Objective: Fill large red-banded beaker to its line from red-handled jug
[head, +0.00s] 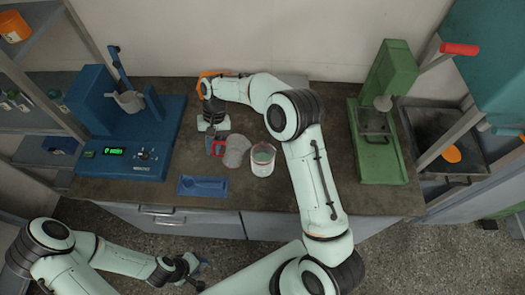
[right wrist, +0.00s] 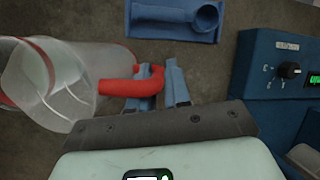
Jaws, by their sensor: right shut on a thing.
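The clear jug (head: 237,150) with a red handle (head: 215,147) is on the left of the beaker in the head view. The jug (right wrist: 55,85) fills the left of the right wrist view and seems tilted; its liquid is hard to make out. My right gripper (right wrist: 163,88) is shut on the red handle (right wrist: 125,87); it also shows in the head view (head: 212,130). The red-banded beaker (head: 262,160) stands upright on the bench close beside the jug. Its fill level cannot be read. My left gripper (head: 190,271) is low in front of the bench, away from the objects; its fingers are unclear.
A blue machine (head: 125,140) with a lit green display stands left, a green press (head: 378,140) right. Bench space (head: 310,95) behind my right arm is clear.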

